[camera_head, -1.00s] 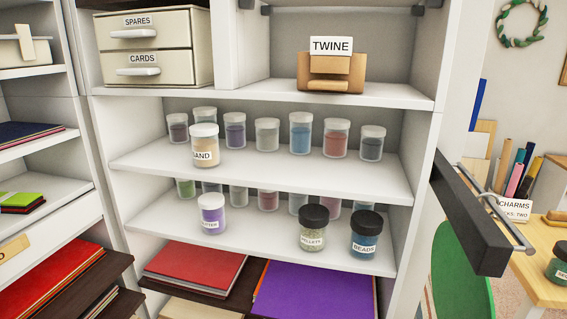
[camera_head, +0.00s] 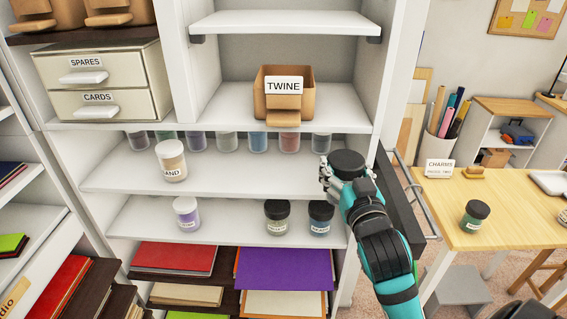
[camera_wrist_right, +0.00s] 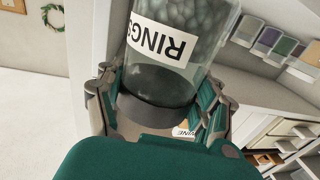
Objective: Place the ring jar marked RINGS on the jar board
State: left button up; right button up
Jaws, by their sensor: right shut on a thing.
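My right gripper (camera_head: 333,178) is shut on the ring jar, in front of the right end of the cabinet's middle shelf. The jar's dark round lid (camera_head: 347,162) shows above the fingers; its body is hidden behind them. No board is marked as the jar board; jars stand on the middle shelf board (camera_head: 235,175) and lower shelf board (camera_head: 230,226). My left gripper is out of view.
The SAND jar (camera_head: 172,160) stands forward on the middle shelf, a row of jars behind it. A purple jar (camera_head: 187,213), a dark-lidded jar (camera_head: 277,216) and another (camera_head: 320,216) stand below. The TWINE box (camera_head: 284,95) is above. A dark handled panel (camera_head: 405,205) juts out at right.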

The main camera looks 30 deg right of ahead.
pick_arm(q)
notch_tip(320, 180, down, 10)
jog(key=b, duration=0.9)
pick_arm(e)
jog(key=w+f+p, duration=0.1)
jog(key=w, duration=0.4)
jog(key=w+f+p, duration=0.2)
jog(key=w, duration=0.3)
jog(key=w+f+p, duration=0.1)
jog(key=w+p, duration=0.1)
jog(key=w, duration=0.3)
jog(key=shift+w+a+f, duration=0.1)
jog(key=shift+f, duration=0.35)
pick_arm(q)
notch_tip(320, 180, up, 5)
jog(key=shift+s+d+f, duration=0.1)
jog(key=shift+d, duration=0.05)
pick_arm(e)
jog(key=shift+f, duration=0.1)
jog(key=shift+f, duration=0.15)
jog(key=o, duration=1.5)
